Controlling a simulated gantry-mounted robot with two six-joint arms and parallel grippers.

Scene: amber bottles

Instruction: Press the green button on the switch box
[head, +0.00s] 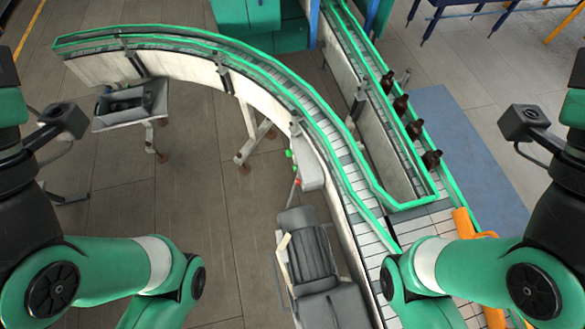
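A small pale switch box (311,174) is mounted on the inner side wall of the curved conveyor, near the middle of the picture. Small green spots, which look like the green button (289,153), show at its left edge. A small red spot (297,181) sits just below them. The parts are too small to make out in detail. My two green and black arms show at the left and right edges, well apart from the box. Neither gripper's fingers can be seen.
The curved conveyor (290,85) with green rails sweeps from upper left to lower right. Several dark amber bottles (414,130) stand on the straight lane at right.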

